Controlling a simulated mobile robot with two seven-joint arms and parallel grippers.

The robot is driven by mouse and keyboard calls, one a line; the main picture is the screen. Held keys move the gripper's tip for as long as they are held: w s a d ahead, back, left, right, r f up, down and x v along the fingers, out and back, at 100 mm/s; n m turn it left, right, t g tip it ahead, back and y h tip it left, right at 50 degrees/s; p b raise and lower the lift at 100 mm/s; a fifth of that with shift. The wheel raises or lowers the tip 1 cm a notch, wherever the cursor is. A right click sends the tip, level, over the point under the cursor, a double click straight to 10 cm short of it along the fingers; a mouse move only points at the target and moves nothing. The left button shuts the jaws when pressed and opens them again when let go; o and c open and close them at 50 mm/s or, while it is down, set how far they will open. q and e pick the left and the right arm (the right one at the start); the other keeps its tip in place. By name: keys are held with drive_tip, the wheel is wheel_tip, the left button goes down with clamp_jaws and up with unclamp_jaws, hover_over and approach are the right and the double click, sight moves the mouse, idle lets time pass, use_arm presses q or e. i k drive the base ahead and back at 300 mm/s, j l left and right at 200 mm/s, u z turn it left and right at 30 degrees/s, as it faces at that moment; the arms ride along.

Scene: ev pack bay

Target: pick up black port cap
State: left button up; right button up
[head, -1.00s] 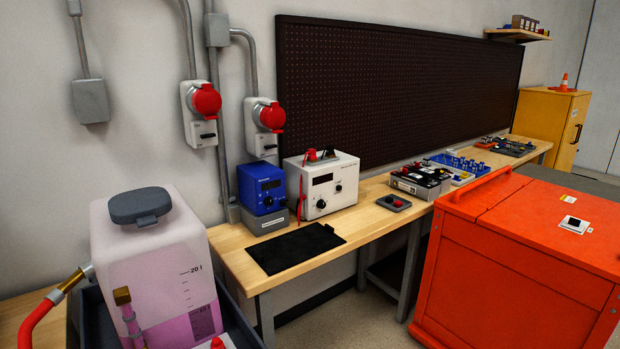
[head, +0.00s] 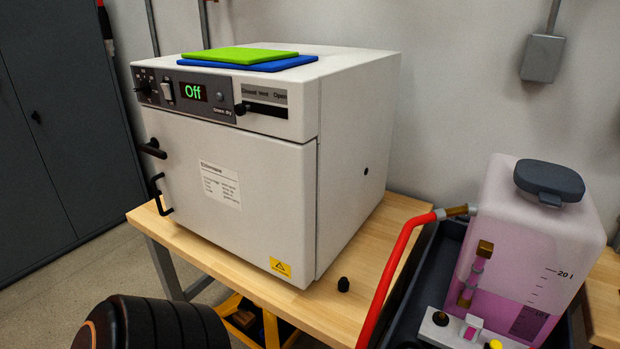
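A small black cap (head: 343,284), likely the black port cap, stands on the wooden bench top (head: 385,262). It is just right of the white oven's lower front corner and left of the red hose. Nothing touches it. Another dark knob-like piece (head: 440,318) sits on a white block at the lower right; I cannot tell whether it is a cap. Neither of my grippers shows in the head view.
The drying oven (head: 255,160) is closed, its display reads "Off", and green and blue mats lie on top. A dark cabinet (head: 60,120) stands at left.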

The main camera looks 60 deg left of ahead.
sight(343, 283)
drive_tip(key=u, duration=1.6)
